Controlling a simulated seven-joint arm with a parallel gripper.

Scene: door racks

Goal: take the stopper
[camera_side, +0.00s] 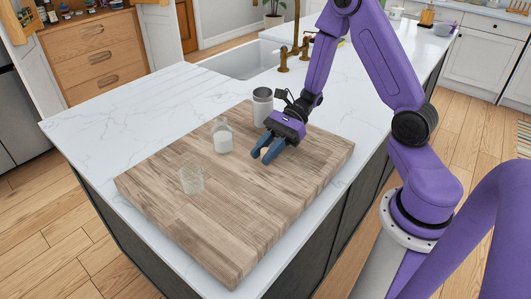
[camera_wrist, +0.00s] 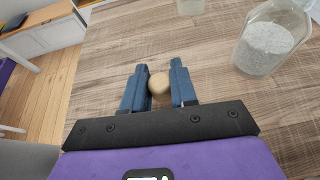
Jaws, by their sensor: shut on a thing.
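My gripper (camera_side: 263,155) is low over the wooden board, its blue fingers angled down toward the surface. In the wrist view my gripper (camera_wrist: 158,76) is shut on the stopper (camera_wrist: 159,84), a small, round, tan piece between the two fingers. I cannot tell whether the stopper still touches the board. A clear glass bottle (camera_side: 222,137) with white grains inside stands upright left of my gripper; it also shows at the upper right of the wrist view (camera_wrist: 265,47).
The wooden board (camera_side: 215,225) lies on a white marble counter (camera_side: 150,110). A clear drinking glass (camera_side: 191,180) stands at the board's left part. A grey metal cup (camera_side: 262,108) stands behind my gripper. The sink and brass taps (camera_side: 284,60) are farther back. The board's front is clear.

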